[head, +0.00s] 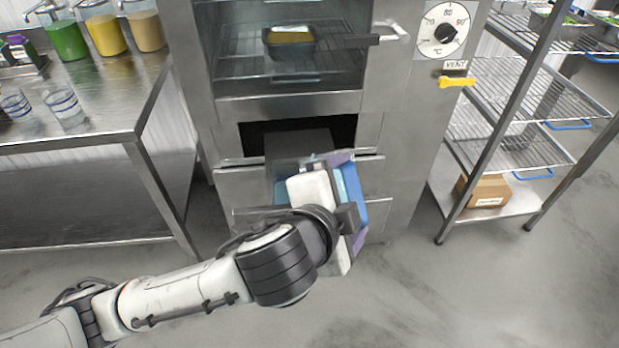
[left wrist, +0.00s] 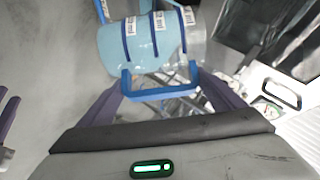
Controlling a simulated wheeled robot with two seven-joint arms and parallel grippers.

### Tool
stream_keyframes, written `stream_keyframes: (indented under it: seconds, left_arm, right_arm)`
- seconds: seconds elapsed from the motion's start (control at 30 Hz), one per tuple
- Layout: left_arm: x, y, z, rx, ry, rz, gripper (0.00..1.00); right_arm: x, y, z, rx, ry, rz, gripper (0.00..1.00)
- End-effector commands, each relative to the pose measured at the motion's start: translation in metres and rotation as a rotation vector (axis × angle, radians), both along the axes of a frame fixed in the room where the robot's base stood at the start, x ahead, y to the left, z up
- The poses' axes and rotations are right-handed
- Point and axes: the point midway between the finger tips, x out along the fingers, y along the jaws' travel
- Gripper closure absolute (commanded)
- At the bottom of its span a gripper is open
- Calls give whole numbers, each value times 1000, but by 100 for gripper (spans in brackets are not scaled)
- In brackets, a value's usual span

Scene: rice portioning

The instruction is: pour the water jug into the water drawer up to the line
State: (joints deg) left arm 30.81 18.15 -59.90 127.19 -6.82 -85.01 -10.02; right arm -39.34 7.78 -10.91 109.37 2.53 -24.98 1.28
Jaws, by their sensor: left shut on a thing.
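My left gripper (head: 348,195) is in front of the oven's lower part, its back to the head camera. In the left wrist view its purple fingers (left wrist: 160,84) are shut on the blue handle of the water jug (left wrist: 150,46). The jug is clear, with light blue water and printed labels. In the head view only blue bits of the jug (head: 354,193) show past the gripper. The water drawer (head: 292,143) is a grey box sticking out of the dark slot under the oven chamber. The gripper hides its front, and I cannot see its line or water level.
The oven (head: 410,130) has a dial and a yellow vent lever (head: 457,82). A steel table (head: 100,105) with glasses and sauce dispensers stands left. A wire rack (head: 520,140) with a cardboard box (head: 484,190) stands right. The floor in front is clear.

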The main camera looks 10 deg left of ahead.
Motion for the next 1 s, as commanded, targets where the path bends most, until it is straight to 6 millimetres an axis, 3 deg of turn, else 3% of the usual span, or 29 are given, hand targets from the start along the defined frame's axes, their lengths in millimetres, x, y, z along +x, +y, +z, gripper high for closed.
stream_keyframes:
  seconds: [0.03, 1.0]
  left_arm:
    - [2, 1, 7, -10, -3, 1, 74]
    - [5, 8, 10, -60, 81, 8, 74]
  right_arm:
    - [0, 0, 2, 0, 0, 0, 73]
    - [0, 0, 8, 0, 0, 0, 73]
